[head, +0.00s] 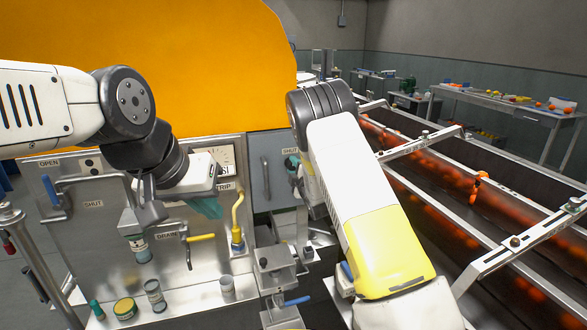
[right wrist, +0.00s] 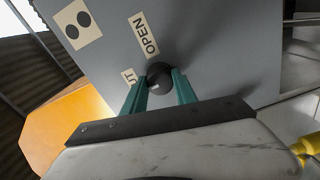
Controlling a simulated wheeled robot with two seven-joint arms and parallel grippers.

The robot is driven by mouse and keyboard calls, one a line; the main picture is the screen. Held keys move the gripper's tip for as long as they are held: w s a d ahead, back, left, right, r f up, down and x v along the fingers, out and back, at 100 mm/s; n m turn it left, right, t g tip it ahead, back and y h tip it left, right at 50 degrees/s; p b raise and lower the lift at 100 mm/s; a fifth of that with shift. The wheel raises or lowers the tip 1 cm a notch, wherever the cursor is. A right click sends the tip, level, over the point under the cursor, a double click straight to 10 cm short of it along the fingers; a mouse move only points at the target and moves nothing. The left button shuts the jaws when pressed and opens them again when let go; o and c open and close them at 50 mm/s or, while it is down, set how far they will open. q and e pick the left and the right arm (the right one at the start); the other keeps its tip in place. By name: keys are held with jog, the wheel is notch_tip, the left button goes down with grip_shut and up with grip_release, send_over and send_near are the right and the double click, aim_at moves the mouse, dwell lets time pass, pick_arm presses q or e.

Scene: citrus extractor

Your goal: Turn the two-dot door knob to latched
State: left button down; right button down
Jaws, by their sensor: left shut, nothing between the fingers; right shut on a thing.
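The two-dot door knob (right wrist: 160,77) is a dark round knob on a grey door panel (right wrist: 215,50) in the right wrist view. A cream plate with two black dots (right wrist: 77,25) is on the same panel. An OPEN label (right wrist: 144,34) is beside the knob, and a second label ending in "UT" is partly hidden by a finger. My right gripper (right wrist: 160,92) has its teal fingers shut on the knob, one on each side. My left gripper (head: 207,207) is shut and empty before the steel panel.
The steel panel (head: 105,255) carries a blue-gripped lever (head: 52,190), a yellow drain handle (head: 200,238) and a yellow lever (head: 238,215). Small cans (head: 125,308) stand on the ledge below. A conveyor with oranges (head: 425,200) runs along the right.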

dwell(0.3)
jog(key=c, duration=1)
grip_release()
jog(key=shift+o, duration=0.2)
jog(key=shift+s, duration=0.1)
jog(key=v, duration=0.7)
jog(key=shift+s, duration=0.3)
jog(key=shift+d, duration=0.15)
